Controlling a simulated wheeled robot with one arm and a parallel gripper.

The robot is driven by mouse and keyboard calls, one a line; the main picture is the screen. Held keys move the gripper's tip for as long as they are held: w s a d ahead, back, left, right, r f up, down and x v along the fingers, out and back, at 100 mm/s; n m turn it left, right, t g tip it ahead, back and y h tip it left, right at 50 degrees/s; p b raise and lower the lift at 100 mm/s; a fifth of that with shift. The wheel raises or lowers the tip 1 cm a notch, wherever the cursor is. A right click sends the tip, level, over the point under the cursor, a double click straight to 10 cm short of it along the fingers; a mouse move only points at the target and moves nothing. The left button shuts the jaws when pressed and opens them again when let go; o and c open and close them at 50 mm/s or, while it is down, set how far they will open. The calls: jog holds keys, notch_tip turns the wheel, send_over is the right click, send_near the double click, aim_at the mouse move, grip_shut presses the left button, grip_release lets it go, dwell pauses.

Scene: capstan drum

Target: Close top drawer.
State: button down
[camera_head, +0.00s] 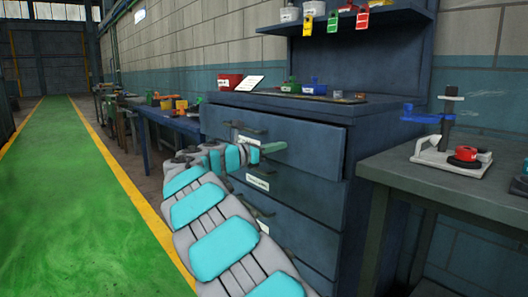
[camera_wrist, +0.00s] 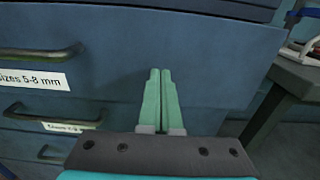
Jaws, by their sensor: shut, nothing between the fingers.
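The blue cabinet's top drawer (camera_head: 312,146) stands out a little from the body, its right end showing past the cabinet side. It has a dark bar handle (camera_head: 252,128) and a white label, and its front fills much of the wrist view (camera_wrist: 205,60). My gripper (camera_head: 285,146) has green fingers pressed together, with nothing between them. In the wrist view the fingertips (camera_wrist: 160,72) point at the drawer front, right of the handle (camera_wrist: 40,52). I cannot tell whether they touch it. My arm hides the front's lower left part.
Lower drawers (camera_head: 310,195) with handles and labels sit below. Small parts and a red box (camera_head: 230,81) are on the cabinet top. A grey table (camera_head: 450,180) with a clamp device stands to the right. The green floor lane (camera_head: 75,200) at left is clear.

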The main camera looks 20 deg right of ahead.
aim_at(291, 142)
jog(key=shift+x, duration=1.35)
jog(key=shift+w+d+r+p, duration=0.2)
jog(key=shift+d+r+p, duration=0.25)
jog(key=shift+p, duration=0.55)
jog(key=p+x, duration=0.3)
jog(key=shift+d+f, duration=0.1)
jog(key=shift+f, duration=0.1)
jog(key=shift+w+d+f+p, duration=0.15)
jog(key=shift+d+f+p, duration=0.1)
jog(key=shift+p, duration=0.1)
jog(key=shift+r, duration=0.1)
